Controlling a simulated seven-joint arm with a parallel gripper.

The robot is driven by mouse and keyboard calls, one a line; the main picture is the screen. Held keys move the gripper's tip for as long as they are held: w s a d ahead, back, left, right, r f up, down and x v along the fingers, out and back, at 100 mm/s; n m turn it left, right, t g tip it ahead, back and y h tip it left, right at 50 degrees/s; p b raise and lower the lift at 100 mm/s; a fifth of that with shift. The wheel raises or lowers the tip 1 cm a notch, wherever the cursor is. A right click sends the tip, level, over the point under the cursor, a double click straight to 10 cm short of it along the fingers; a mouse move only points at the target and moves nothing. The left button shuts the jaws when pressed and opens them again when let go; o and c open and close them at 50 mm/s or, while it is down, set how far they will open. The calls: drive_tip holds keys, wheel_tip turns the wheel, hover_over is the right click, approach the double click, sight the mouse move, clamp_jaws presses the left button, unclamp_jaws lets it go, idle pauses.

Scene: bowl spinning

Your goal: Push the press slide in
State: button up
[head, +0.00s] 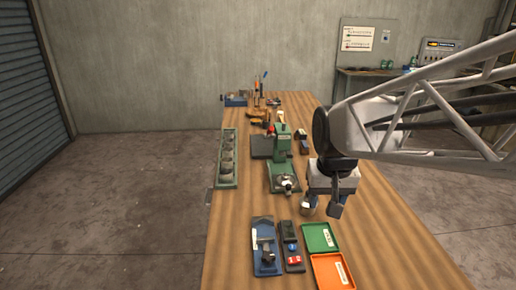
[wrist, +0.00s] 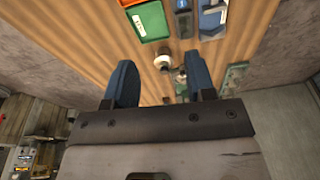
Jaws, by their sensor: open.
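The green press (head: 279,158) stands upright on the wooden bench, with a pale, silvery part (head: 287,184) low at its front. I cannot tell for sure which part is the slide. My gripper (head: 323,209) is open and empty, above the bench to the right of the press front. In the wrist view, the gripper's two blue fingers (wrist: 161,80) stand wide apart. Part of the press shows between and beyond them, largely hidden by the right finger. A small round pale-topped thing (wrist: 163,61) also shows between the fingers; it appears by the left fingertip in the head view (head: 307,209).
Near the front lie a blue tray (head: 264,262), a black holder (head: 288,232), a green tray (head: 312,230) and an orange tray (head: 344,282). A long green rack (head: 219,183) lies left of the press. Tools crowd the far end. The right side of the bench is clear.

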drive_tip(key=w+f+m+g, duration=0.1)
drive_tip(key=w+f, duration=0.1)
drive_tip(key=w, duration=0.7)
drive_tip(key=w+f, duration=0.2)
drive_tip(key=w, duration=0.8)
drive_tip(key=m+g, duration=0.1)
hover_over(289, 185)
drive_tip(key=f, duration=0.9)
drive_tip(key=shift+s+f, duration=0.15)
drive_tip(key=shift+s, duration=0.15)
drive_tip(key=shift+w+f, duration=0.3)
drive_tip(key=shift+w, duration=0.05)
drive_tip(key=shift+f, duration=0.1)
drive_tip(key=shift+f, duration=3.8)
clamp_jaws()
